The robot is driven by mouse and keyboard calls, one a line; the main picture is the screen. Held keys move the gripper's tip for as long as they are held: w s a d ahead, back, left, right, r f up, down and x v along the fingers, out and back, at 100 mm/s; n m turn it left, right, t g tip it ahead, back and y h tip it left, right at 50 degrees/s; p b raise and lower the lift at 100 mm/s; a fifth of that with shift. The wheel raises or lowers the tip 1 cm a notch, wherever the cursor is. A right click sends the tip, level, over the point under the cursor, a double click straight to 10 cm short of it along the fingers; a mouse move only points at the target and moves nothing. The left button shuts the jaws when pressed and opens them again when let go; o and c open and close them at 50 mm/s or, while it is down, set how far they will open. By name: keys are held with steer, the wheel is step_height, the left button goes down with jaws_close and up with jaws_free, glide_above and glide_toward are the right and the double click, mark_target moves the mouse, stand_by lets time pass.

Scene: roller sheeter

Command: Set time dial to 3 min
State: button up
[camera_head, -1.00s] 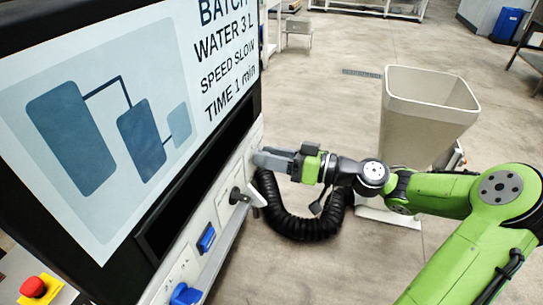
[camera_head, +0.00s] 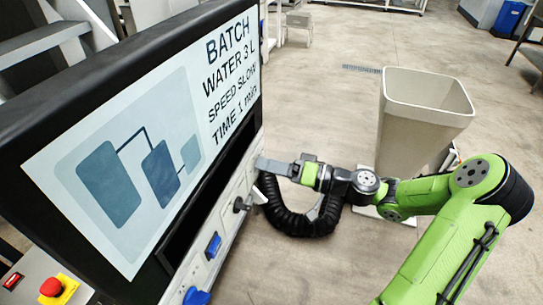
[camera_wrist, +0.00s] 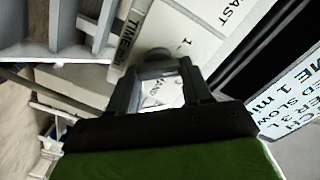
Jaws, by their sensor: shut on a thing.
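The time dial (camera_wrist: 158,56) is a dark knob on the pale control panel, beside a label reading TIME min in the wrist view. My gripper (camera_head: 262,164) reaches the far end of the panel in the head view and hides the dial there. In the wrist view my gripper (camera_wrist: 158,72) has its two fingers on either side of the knob, shut on it. The dial's pointer is hidden. A 1 mark (camera_wrist: 183,42) shows beside it. The display (camera_head: 135,140) reads BATCH, WATER 3 L, SPEED SLOW, TIME 1 min.
A dark knob with a pale flap (camera_head: 240,204) and blue switches (camera_head: 213,245) sit nearer along the panel. A red emergency button (camera_head: 51,287) is at the lower left. A black corrugated hose (camera_head: 300,222) loops under my gripper. A beige hopper (camera_head: 425,115) stands behind my arm.

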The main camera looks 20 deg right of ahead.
steer(key=shift+f+m+p, duration=0.15)
steer(key=shift+m+p, duration=2.75)
steer(key=shift+m, duration=0.1)
steer(key=shift+f+m+p, duration=0.1)
steer(key=shift+m+p, duration=2.75)
steer(key=shift+m, duration=0.15)
steer(key=shift+d, duration=0.1)
steer(key=shift+f, duration=0.1)
steer(key=o, duration=1.1)
steer(key=shift+c, duration=0.2)
steer(key=v, duration=1.5)
steer(key=shift+s+d, duration=0.2)
steer(key=shift+d, duration=0.1)
